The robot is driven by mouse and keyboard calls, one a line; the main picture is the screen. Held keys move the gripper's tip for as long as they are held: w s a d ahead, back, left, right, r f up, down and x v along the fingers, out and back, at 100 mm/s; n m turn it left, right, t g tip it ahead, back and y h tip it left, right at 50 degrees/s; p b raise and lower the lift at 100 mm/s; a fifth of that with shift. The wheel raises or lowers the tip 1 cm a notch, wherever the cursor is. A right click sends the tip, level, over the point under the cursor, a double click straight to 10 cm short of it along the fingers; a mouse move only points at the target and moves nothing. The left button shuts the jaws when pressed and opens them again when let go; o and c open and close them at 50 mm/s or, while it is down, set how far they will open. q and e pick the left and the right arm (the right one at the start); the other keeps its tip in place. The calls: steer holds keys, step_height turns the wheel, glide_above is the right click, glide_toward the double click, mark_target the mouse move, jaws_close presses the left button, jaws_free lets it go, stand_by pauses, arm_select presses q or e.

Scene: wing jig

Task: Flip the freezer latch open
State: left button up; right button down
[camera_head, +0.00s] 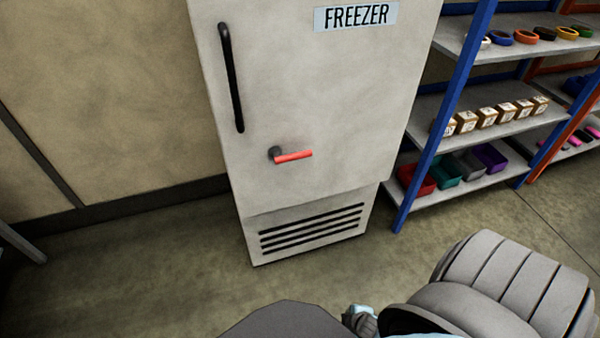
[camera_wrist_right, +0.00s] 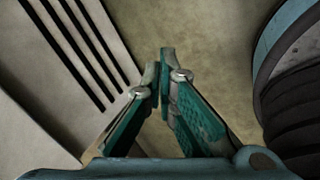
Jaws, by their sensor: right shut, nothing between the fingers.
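The freezer (camera_head: 300,90) stands upright ahead, its door closed, with a FREEZER label at the top. The latch (camera_head: 293,156) is a red bar on a dark round pivot, low on the door, lying about horizontal and pointing right. A black vertical door handle (camera_head: 231,78) is above and left of it. In the right wrist view my right gripper (camera_wrist_right: 163,72) is shut and empty, near the freezer's vent grille (camera_wrist_right: 85,45); the latch is not in that view. In the head view the right gripper's fingers are not clearly seen. My left gripper is not in view.
A blue-framed shelf rack (camera_head: 440,130) stands close to the freezer's right side, holding coloured bins (camera_head: 455,168), small boxes (camera_head: 497,114) and rings (camera_head: 540,34). A wall is on the left. The floor (camera_head: 150,270) in front of the freezer is open.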

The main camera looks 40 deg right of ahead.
steer(key=w+d+r+n+t+h+b, duration=0.1)
steer(key=w+d+r+n+t+b, duration=0.25)
steer(key=w+n, duration=0.4)
steer(key=w+d+r+n+t+h+b, duration=0.15)
steer(key=w+n+b, duration=0.3)
steer(key=w, duration=0.55)
arm_select(q)
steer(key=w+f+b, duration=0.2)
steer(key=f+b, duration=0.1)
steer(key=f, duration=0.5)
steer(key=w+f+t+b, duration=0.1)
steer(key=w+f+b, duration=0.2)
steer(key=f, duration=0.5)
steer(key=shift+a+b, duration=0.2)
steer(key=shift+b, duration=0.1)
arm_select(e)
steer(key=w+r+n+t, duration=0.3)
steer(key=r+n+t, duration=0.1)
steer(key=r, duration=0.5)
steer(key=w+r+n+t, duration=0.3)
steer(key=r+n, duration=0.4)
steer(key=r, duration=0.3)
steer(key=shift+w+a+r+t+h, duration=0.25)
steer(key=shift+w+a+t+h, duration=0.05)
steer(key=shift+a+t+h, duration=0.15)
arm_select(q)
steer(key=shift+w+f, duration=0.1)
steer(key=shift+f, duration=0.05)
